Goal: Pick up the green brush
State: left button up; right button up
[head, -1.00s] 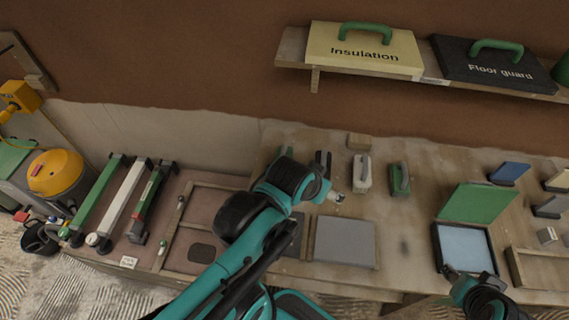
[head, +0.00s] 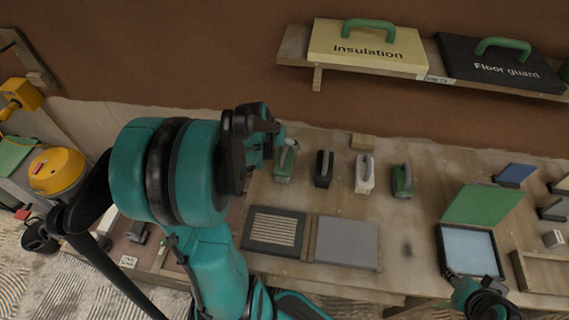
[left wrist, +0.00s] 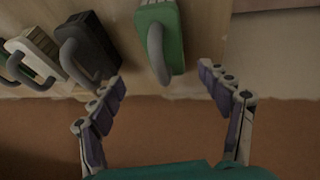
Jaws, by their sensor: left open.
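A green brush (head: 283,166) with a grey handle stands leftmost in a row of brushes on the bench. A second green brush (head: 402,181) stands at the row's right end, past a black and a white one. My left gripper (head: 272,138) is at the leftmost green brush in the head view. In the left wrist view this brush (left wrist: 172,38) lies ahead of the open, empty fingers (left wrist: 164,80), roughly centred between them and apart from both. My right gripper (head: 455,278) is at the lower right; its fingers are too small to read.
The black brush (head: 324,169) and white brush (head: 364,174) stand close to the right. A vented panel (head: 275,231) and a grey slab (head: 346,243) lie in front. An open green-lidded box (head: 467,250) sits farther right. A shelf (head: 440,80) hangs above.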

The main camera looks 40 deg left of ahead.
pick_arm(q)
jog(key=shift+a+f, duration=0.4)
jog(key=b+x, duration=0.1)
jog(key=x, duration=0.1)
jog(key=shift+w+f, duration=0.1)
jog(key=shift+f, duration=0.25)
jog(key=b+x, duration=0.2)
jog(key=x, duration=0.2)
jog(key=shift+d+f+b, duration=0.15)
jog(key=shift+f+b, duration=0.1)
jog(key=shift+b, duration=0.15)
jog(key=shift+f, duration=0.3)
jog(key=shift+r, duration=0.1)
jog(key=c, duration=1.3)
jog(key=shift+c, duration=0.2)
